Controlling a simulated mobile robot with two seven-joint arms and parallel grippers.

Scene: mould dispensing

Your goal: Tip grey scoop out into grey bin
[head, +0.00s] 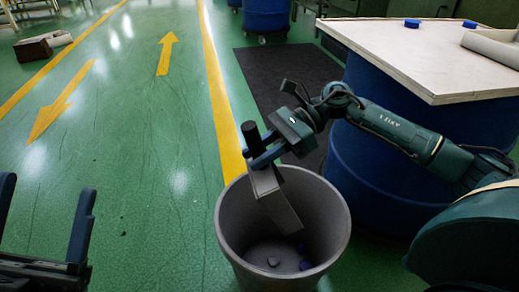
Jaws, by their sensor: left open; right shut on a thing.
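The grey bin (227,222) stands on the floor in the lower middle of the head view. My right gripper (262,150) is above the bin's far rim, shut on the grey scoop (276,200). The scoop is tilted steeply, with its lower end inside the bin's mouth. A small grey lump and dark blue bits (304,264) lie on the bin's bottom. I cannot see whether the scoop still holds anything. My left gripper (42,225) is open and empty at the lower left, apart from the bin.
A blue drum (372,185) with a pale board (430,60) on top stands right of the bin, close to my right arm. Blue pieces (412,23) lie on the board. A dark mat (285,75) lies behind.

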